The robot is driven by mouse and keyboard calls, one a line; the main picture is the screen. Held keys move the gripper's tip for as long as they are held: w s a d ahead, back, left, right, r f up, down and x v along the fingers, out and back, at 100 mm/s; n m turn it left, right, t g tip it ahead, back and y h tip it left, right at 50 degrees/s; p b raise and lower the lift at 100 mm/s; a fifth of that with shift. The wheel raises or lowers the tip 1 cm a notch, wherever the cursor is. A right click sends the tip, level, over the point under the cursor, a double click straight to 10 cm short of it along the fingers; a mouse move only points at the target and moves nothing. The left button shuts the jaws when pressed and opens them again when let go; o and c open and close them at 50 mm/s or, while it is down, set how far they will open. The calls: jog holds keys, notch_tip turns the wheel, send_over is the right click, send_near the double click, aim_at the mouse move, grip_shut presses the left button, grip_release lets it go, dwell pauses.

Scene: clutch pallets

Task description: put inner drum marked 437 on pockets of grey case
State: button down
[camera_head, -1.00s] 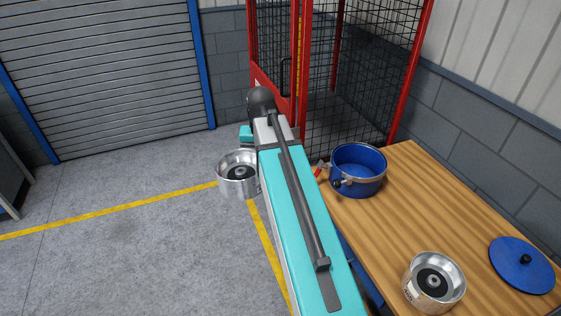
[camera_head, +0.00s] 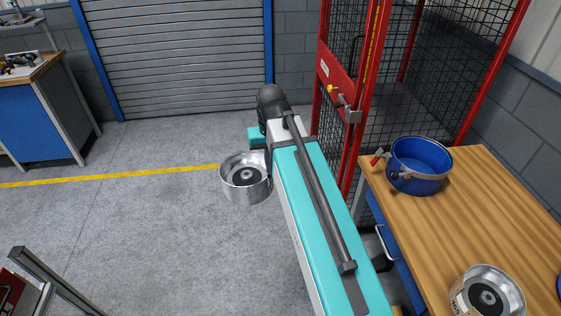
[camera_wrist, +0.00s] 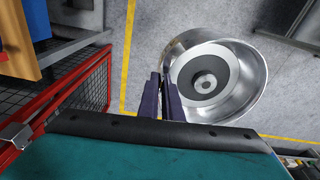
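A silver metal drum with a dark ring and hub inside (camera_head: 245,178) hangs beside the end of my arm, above the floor and clear of the table. It also shows in the wrist view (camera_wrist: 248,66). My gripper (camera_wrist: 162,86) has its two dark fingers on the drum's near wall at the rim, pinching it. No marking is readable on this drum. A second silver drum (camera_head: 487,294) stands on the wooden table, partly cut off by the frame. I cannot make out a grey case with pockets in these views.
A blue open pot with a metal band (camera_head: 421,163) stands on the wooden table (camera_head: 440,232) at right. A red mesh cage (camera_head: 352,130) stands behind it. A blue workbench (camera_head: 38,112) is at far left, a metal frame (camera_head: 58,281) at lower left. The floor between is clear.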

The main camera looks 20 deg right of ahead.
aim_at(265, 174)
jog(key=a+f+b, duration=0.2)
jog(key=f+b, duration=0.1)
jog(key=shift+f+n, duration=0.2)
jog(key=shift+n, duration=0.4)
jog(key=shift+a+f+b, duration=0.25)
jog(key=shift+f+b, duration=0.45)
jog(key=shift+f, duration=0.05)
jog(key=shift+a+f+b, duration=0.2)
jog(key=shift+f+b, duration=0.5)
jog(key=shift+b, duration=0.05)
jog(key=shift+a+f+b, duration=0.25)
jog(key=shift+f+b, duration=0.45)
jog(key=shift+f, duration=0.05)
jog(key=shift+s, duration=0.1)
